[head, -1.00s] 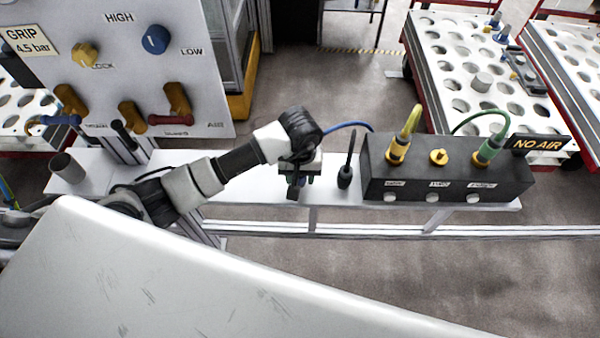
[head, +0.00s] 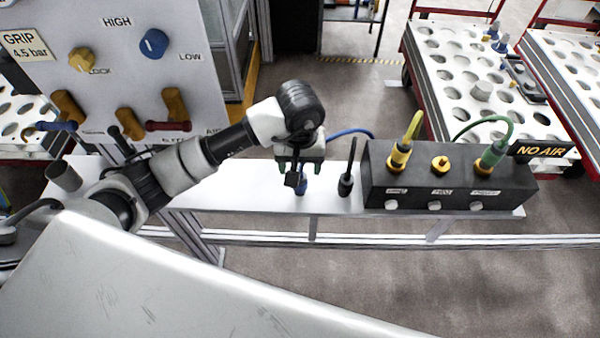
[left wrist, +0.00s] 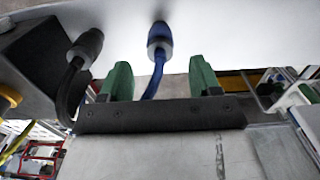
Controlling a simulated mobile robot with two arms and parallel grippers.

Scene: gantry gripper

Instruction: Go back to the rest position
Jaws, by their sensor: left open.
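My left gripper (head: 296,180) hangs over the white shelf, left of the black connector box (head: 448,180). Its green fingers stand apart in the left wrist view (left wrist: 160,80), with nothing gripped. A blue plug (left wrist: 159,40) shows beyond the gap between the fingers, with its blue cable running behind the gripper. In the head view a bit of the blue plug (head: 300,190) shows just below the fingers, on the shelf. A black plug (head: 346,184) stands upright between gripper and box; it is also in the left wrist view (left wrist: 86,46). My right gripper is not in view.
The box carries a yellow plug (head: 400,154) and a green plug (head: 492,156), with a "NO AIR" sign (head: 542,150) beside it. A control panel (head: 120,70) with knobs and handles stands behind my left arm. A grey cup (head: 64,176) stands at the shelf's left end.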

